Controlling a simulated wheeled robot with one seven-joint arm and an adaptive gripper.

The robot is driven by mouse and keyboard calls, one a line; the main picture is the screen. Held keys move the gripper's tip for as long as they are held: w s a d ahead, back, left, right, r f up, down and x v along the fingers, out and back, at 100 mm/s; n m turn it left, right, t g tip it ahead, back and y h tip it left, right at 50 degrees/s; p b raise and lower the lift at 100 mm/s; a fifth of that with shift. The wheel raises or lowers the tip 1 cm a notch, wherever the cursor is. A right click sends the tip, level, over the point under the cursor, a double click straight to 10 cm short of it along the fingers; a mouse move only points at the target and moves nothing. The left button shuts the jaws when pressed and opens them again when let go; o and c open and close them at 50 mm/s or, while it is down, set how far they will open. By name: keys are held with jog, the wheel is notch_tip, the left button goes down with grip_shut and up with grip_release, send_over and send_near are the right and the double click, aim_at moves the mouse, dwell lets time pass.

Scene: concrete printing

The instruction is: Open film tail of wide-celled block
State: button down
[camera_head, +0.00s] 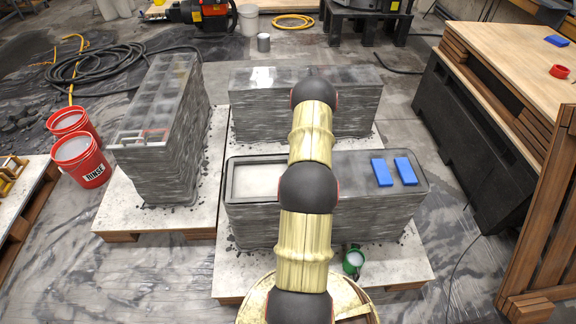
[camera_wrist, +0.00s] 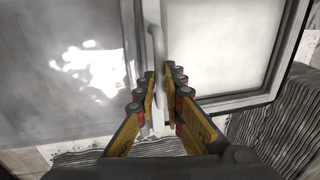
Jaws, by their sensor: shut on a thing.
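In the wrist view, the yellow jaws of my gripper (camera_wrist: 160,92) are closed around a thin grey upright strip (camera_wrist: 157,45), which looks like the film tail. A glossy, hazy covered surface (camera_wrist: 60,50) with bright glare lies left of it. A framed pale cell (camera_wrist: 215,45) lies to its right. My gripper is hidden there behind the arm.
The front block has an open pale cell (camera_head: 258,180) and two blue pieces (camera_head: 382,172) on top. A many-celled block (camera_head: 165,130) stands at left, near red buckets (camera_head: 84,162). A green cup (camera_head: 353,262) stands in front. A wooden bench (camera_head: 510,55) is at right.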

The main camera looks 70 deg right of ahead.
jog(key=shift+s+d, duration=0.1)
jog(key=c, duration=2)
grip_release()
jog(key=shift+o, duration=0.5)
notch_tip(320, 180, up, 12)
jog(key=s+d, duration=0.1)
jog(key=s, duration=0.1)
jog(key=shift+f, duration=0.1)
